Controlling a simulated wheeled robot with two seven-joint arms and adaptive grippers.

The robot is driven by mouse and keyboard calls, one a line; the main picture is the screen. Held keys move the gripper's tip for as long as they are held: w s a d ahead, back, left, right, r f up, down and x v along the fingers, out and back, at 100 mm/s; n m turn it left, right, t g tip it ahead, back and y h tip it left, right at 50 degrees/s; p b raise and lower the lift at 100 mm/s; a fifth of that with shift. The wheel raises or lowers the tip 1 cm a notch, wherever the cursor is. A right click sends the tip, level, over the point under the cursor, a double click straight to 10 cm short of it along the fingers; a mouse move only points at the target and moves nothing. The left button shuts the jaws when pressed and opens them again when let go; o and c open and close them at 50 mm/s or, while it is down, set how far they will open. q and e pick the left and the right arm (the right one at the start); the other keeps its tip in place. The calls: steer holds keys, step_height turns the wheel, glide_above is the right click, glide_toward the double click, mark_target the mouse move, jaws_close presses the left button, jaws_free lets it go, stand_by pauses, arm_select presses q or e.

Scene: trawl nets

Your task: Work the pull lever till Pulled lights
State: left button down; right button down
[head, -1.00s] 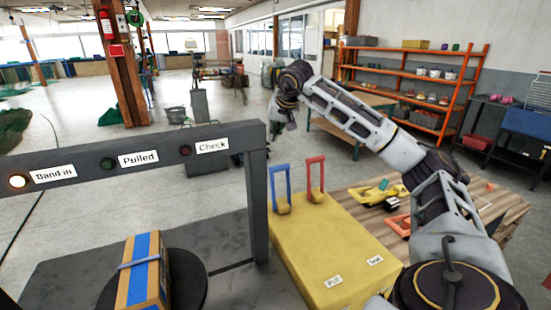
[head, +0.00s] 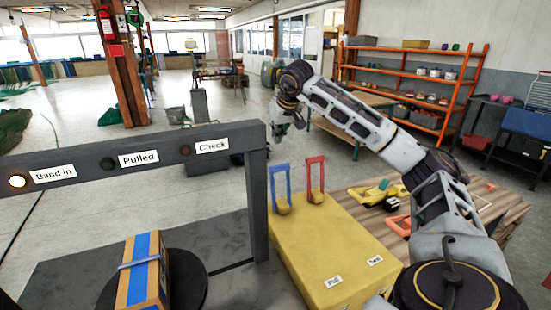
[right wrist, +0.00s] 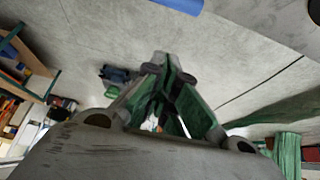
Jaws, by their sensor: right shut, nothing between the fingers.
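A blue lever (head: 281,187) and a red lever (head: 315,178) stand at the back end of a yellow box. The box bears a "Pull" label (head: 333,281) at its near left and a second label at its near right. On the dark frame, the "Band in" lamp (head: 18,181) is lit; the "Pulled" lamp (head: 108,163) is dark. My right gripper (head: 281,131) hangs in the air above the blue lever, apart from it. Its fingers (right wrist: 168,72) are shut and empty in the right wrist view. My left gripper is not in view.
The dark frame (head: 257,205) stands just left of the levers. A box with a blue band (head: 143,275) sits on a dark round plate. A wooden table (head: 355,200) with yellow and orange items lies right of the yellow box. The "Check" lamp (head: 185,150) is dark.

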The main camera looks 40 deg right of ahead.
steer(key=shift+f, duration=0.1)
